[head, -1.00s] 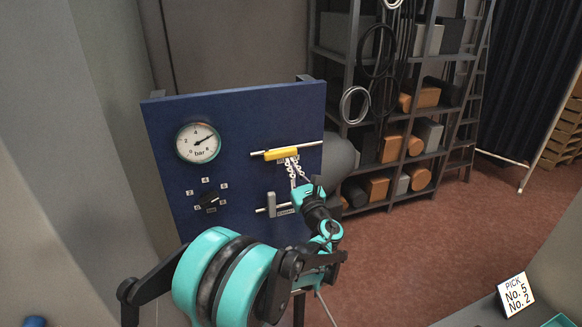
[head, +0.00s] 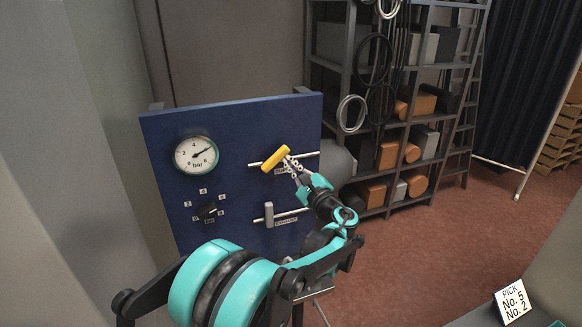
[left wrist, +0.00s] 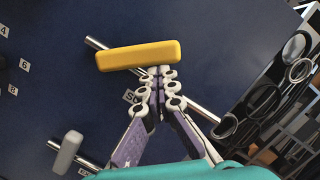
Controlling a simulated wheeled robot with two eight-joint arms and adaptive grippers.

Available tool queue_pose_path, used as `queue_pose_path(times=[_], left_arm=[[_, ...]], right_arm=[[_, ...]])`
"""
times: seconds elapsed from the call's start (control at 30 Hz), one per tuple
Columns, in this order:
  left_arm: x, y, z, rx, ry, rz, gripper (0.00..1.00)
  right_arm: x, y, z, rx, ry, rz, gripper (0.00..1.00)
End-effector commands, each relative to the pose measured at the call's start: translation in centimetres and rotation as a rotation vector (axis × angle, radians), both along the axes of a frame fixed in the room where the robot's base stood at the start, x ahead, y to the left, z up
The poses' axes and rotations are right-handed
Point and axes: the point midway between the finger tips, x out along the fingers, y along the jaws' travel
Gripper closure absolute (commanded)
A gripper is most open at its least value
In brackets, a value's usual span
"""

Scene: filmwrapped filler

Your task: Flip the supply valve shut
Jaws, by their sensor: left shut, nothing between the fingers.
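The supply valve is a yellow bar handle (head: 275,158) on a grey pipe on the blue panel (head: 240,120). The handle stands tilted across its pipe, its right end higher in the head view. In the left wrist view the yellow handle (left wrist: 138,56) lies just beyond the fingertips. My left gripper (head: 289,161) is shut and empty, its fingertips at the handle's right part; the wrist view shows the tips (left wrist: 160,72) against or very near its lower edge. Contact cannot be told for sure. A label beside the pipe is partly hidden by the fingers. My right gripper is not in view.
A grey lever (head: 269,213) stands upright on a lower pipe. A round pressure gauge (head: 196,154) and a black knob (head: 207,211) with numbered tags sit on the panel's left. Shelving (head: 400,150) stands behind at right. A sign (head: 512,300) stands at lower right.

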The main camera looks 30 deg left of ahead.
Motion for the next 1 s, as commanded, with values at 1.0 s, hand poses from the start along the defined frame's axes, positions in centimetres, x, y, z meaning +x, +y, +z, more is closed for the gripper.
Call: queue_pose_path(times=[1.0], left_arm=[[-2.3, 2.0, 4.1, -0.46, -0.54, 0.003, 1.0]], right_arm=[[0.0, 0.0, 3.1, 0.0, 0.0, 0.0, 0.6]])
